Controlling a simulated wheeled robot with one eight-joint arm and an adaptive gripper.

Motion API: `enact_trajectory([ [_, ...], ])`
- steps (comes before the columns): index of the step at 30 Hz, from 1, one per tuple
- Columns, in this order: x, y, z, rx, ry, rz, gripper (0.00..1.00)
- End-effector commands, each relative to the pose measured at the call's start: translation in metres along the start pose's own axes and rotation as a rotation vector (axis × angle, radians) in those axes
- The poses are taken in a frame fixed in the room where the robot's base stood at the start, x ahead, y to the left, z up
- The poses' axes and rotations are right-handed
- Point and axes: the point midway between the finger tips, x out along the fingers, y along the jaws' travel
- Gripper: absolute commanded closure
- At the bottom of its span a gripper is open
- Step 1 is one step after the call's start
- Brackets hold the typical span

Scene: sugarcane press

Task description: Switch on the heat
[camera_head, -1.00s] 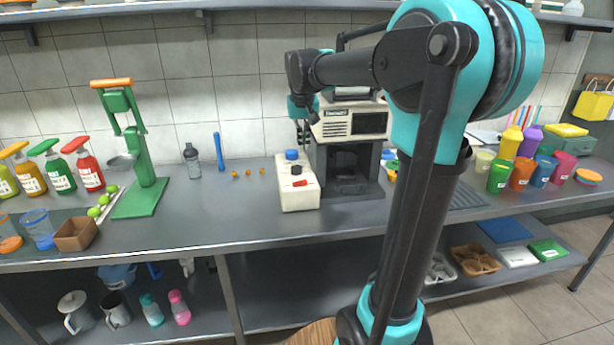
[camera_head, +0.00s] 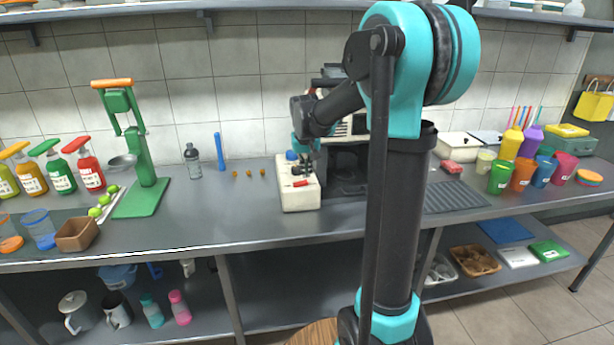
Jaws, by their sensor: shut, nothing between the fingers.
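A cream-coloured box (camera_head: 300,199) stands on the steel counter, with a blue knob (camera_head: 291,155) at its back and a small red switch (camera_head: 300,184) on its top. I cannot tell the switch's position. My gripper (camera_head: 311,175) is shut and empty, pointing down at the box's right side, just right of and close to the red switch. I cannot tell whether it touches the box. A dark machine (camera_head: 347,168) with a cream upper part stands right of the box. My arm hides much of it.
Coloured cups (camera_head: 521,174) stand at the right. The counter (camera_head: 225,212) is clear left of the box.

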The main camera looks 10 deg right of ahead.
Motion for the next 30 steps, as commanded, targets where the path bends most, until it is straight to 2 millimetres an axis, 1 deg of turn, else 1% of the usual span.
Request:
enact_trajectory([
  [1,0.006,0.001,0.002,0.0,0.0,0.0,1.0],
  [3,0.011,0.002,0.003,0.0,0.0,0.0,1.0],
  [6,0.016,0.002,0.004,0.0,0.0,0.0,1.0],
  [18,0.018,0.003,0.005,0.003,-0.001,-0.005,1.0],
  [26,0.029,0.01,0.008,0.041,-0.003,-0.122,1.0],
  [30,0.031,0.01,0.009,0.038,-0.002,-0.129,1.0],
])
